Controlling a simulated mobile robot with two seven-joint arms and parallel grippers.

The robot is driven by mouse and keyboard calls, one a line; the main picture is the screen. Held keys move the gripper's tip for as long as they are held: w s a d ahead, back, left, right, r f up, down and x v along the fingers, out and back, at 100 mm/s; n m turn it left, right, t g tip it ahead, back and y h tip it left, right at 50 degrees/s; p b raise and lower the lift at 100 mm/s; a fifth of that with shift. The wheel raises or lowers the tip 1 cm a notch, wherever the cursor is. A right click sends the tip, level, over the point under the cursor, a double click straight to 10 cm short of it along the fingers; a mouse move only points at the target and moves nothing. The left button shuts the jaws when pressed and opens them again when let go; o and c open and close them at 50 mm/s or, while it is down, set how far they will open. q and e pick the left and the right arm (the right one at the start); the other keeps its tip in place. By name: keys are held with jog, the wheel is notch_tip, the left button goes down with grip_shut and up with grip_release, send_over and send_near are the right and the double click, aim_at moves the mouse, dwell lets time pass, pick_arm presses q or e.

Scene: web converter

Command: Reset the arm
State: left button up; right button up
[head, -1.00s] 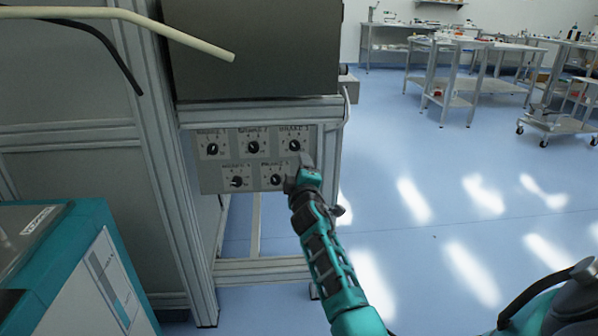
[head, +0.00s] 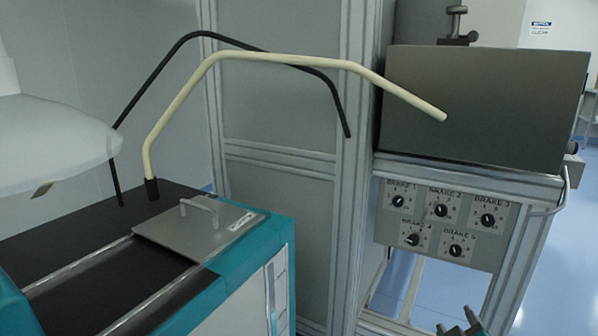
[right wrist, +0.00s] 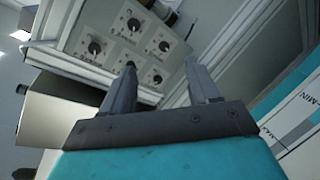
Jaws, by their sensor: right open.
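My right gripper (head: 458,322) shows only at the bottom edge of the head view, below the brake knob panel (head: 386,235). In the right wrist view its two fingers (right wrist: 160,70) are apart with nothing between them. The panel (right wrist: 114,68) shows beyond the fingers, clear of them. Its black knobs are labelled Brake 1 to Brake 5; the Brake 5 knob (head: 456,250) is at the lower right. Most of my right arm is hidden below the head view. My left gripper is not in view.
A teal machine (head: 285,262) with a handled metal plate (head: 190,228) stands at lower left. A cream bent tube (head: 280,58) and a black tube (head: 180,42) arch above it. A grey frame post (head: 355,170) and a dark box (head: 480,105) stand beside and above the panel.

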jog(key=s+a+f+m+g+y, duration=0.2)
jog(key=s+a+f+y, duration=0.15)
jog(key=s+a, duration=0.55)
jog(key=s+a+f+m+g+y, duration=0.1)
jog(key=s+a+f+g+y, duration=0.2)
jog(key=s+a, duration=0.55)
pick_arm(q)
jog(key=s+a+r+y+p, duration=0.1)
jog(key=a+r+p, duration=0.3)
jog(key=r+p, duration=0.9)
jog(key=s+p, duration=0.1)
jog(key=p, duration=0.6)
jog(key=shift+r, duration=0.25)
pick_arm(e)
jog(key=s+d+r, duration=0.1)
jog(key=s+r, duration=0.1)
jog(key=r, duration=0.5)
jog(key=s+d+r+t, duration=0.1)
jog(key=s+d+r, duration=0.1)
jog(key=r, duration=0.5)
jog(key=shift+m, duration=0.4)
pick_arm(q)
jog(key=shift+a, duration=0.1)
pick_arm(e)
jog(key=shift+c, duration=0.2)
